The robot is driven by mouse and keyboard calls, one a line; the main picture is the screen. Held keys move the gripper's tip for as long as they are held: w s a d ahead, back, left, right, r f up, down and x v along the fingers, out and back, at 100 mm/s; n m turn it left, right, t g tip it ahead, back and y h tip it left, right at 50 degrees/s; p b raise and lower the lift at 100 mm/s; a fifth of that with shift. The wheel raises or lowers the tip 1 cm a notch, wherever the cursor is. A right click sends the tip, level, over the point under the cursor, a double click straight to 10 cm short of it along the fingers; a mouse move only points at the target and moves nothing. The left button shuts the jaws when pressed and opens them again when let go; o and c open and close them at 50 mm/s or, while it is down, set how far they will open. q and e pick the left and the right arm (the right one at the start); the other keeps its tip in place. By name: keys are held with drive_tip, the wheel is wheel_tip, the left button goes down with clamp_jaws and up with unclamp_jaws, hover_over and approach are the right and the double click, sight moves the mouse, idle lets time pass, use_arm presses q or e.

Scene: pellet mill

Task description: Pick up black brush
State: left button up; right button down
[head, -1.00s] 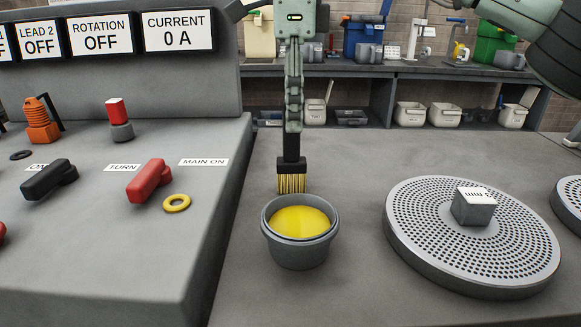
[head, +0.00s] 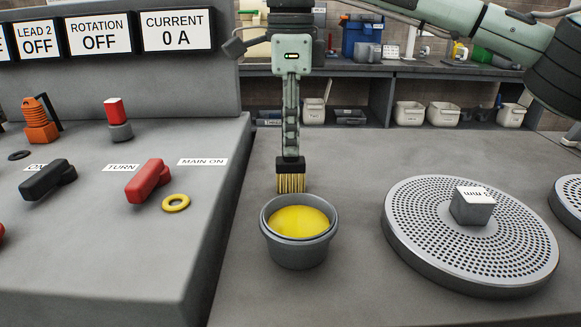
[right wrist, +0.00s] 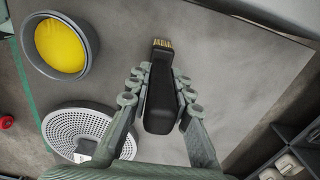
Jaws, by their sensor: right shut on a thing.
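The black brush (head: 291,166) has a dark handle and pale yellow bristles. My right gripper (head: 291,140) is shut on its handle and points down. The bristles hang just behind the grey cup (head: 299,251) of yellow stuff in the head view. In the right wrist view the brush (right wrist: 161,95) lies between the two fingers of my right gripper (right wrist: 160,88), bristles pointing away. The cup (right wrist: 88,50) shows at the upper left there. I cannot tell whether the bristles touch the bench. My left gripper is not in view.
A perforated round die (head: 415,245) with a small grey block (head: 473,206) on it is on the bench at right. A control panel (head: 190,240) with black and red switches is at left. Shelves with bins (head: 411,114) stand at the back. Bench between cup and die is clear.

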sight(289, 160)
drive_tip(key=shift+r, duration=0.1)
idle(0.3)
wheel_tip(289, 160, up, 4)
drive_tip(key=shift+s+a+r, duration=0.15)
drive_tip(key=shift+r, duration=0.05)
drive_tip(key=s+a+r, duration=0.6)
drive_tip(key=s, duration=0.3)
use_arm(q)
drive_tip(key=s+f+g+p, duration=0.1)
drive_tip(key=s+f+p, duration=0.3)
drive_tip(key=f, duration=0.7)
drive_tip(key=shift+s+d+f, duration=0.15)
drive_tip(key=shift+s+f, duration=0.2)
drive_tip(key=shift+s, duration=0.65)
use_arm(e)
drive_tip(key=s+d+r, duration=0.4)
drive_tip(key=s+d, duration=0.1)
drive_tip(key=d, duration=0.2)
drive_tip(key=shift+d+r, duration=0.2)
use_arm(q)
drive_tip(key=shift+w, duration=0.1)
